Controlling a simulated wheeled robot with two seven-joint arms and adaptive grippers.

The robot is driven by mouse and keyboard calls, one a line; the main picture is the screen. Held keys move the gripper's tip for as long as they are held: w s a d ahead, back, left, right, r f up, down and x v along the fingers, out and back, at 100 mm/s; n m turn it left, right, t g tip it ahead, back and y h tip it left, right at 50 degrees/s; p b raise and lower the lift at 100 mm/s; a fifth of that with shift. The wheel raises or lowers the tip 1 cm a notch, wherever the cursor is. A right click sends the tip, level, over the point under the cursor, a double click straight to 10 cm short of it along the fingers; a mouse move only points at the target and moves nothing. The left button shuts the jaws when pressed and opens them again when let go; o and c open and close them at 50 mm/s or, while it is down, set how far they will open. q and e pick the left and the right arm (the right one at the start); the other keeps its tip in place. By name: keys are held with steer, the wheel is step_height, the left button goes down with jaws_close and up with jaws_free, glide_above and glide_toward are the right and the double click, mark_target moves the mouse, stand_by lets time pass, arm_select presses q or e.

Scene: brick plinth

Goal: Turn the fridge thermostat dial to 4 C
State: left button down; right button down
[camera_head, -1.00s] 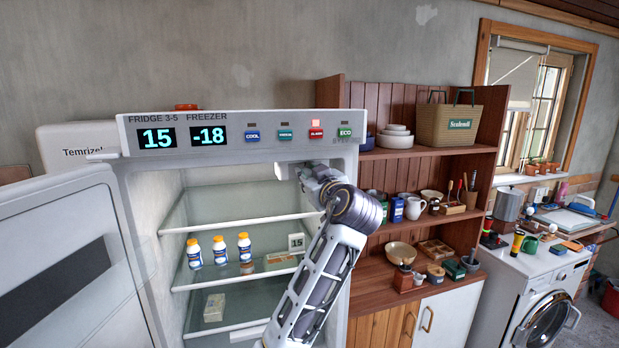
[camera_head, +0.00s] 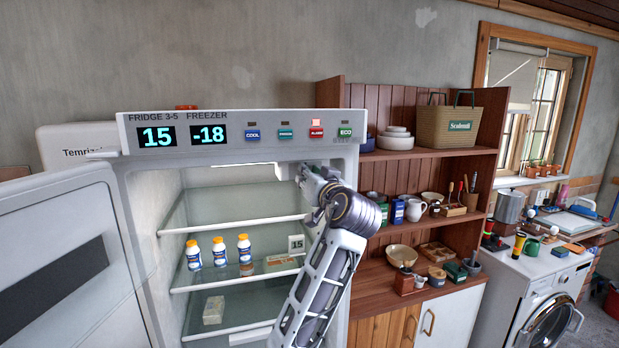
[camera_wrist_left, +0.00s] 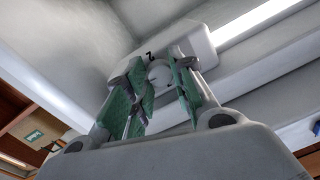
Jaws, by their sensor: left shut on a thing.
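The fridge (camera_head: 240,215) stands open. Its top panel display (camera_head: 157,136) reads 15 under "FRIDGE 3-5". In the left wrist view, the thermostat housing (camera_wrist_left: 195,42) is a pale block under the fridge ceiling, with the small round pale dial (camera_wrist_left: 160,75) on it. A dark mark like a 2 shows beside the dial; the rest of the scale is hidden. My left gripper (camera_wrist_left: 163,82) has its green-padded fingers on either side of the dial, shut on it. In the head view my left gripper (camera_head: 308,174) is at the upper right inside the fridge. My right gripper is not in view.
The open fridge door (camera_head: 60,260) is at left. Several white bottles (camera_head: 219,252) and a small display reading 15 (camera_head: 296,243) are on a shelf. The freezer display (camera_head: 209,134) reads -18, and the lamp above the red button (camera_head: 316,122) glows. A wooden shelf unit (camera_head: 430,165) stands close at right.

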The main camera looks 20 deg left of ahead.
arm_select(q)
steer(key=shift+m, duration=0.4)
steer(key=c, duration=1.5)
jaws_free()
steer(key=shift+o, duration=0.2)
steer(key=shift+s+d, duration=0.1)
steer(key=v, duration=1.1)
steer(key=shift+s+d, duration=0.2)
steer(key=shift+s, duration=0.2)
steer(key=shift+o, duration=0.4)
steer(key=shift+f, duration=0.1)
